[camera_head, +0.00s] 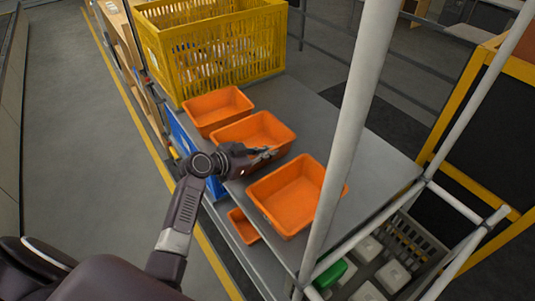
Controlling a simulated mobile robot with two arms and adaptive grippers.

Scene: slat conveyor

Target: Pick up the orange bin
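Three open orange bins stand in a row on the grey surface: a back bin (218,108), a middle bin (262,128) and a front bin (290,195). A smaller orange bin (244,227) sits lower, beside the left edge of the surface. My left gripper (266,153) is at the near side of the middle bin and covers part of it. I cannot tell whether it touches the bin or how far its fingers are apart. My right gripper is not in view.
A yellow slatted crate (215,50) stands behind the bins. A pale upright post (349,120) rises just right of the front bin. A lower tray with white blocks and a green item (330,274) is at the lower right. The surface (300,105) right of the bins is clear.

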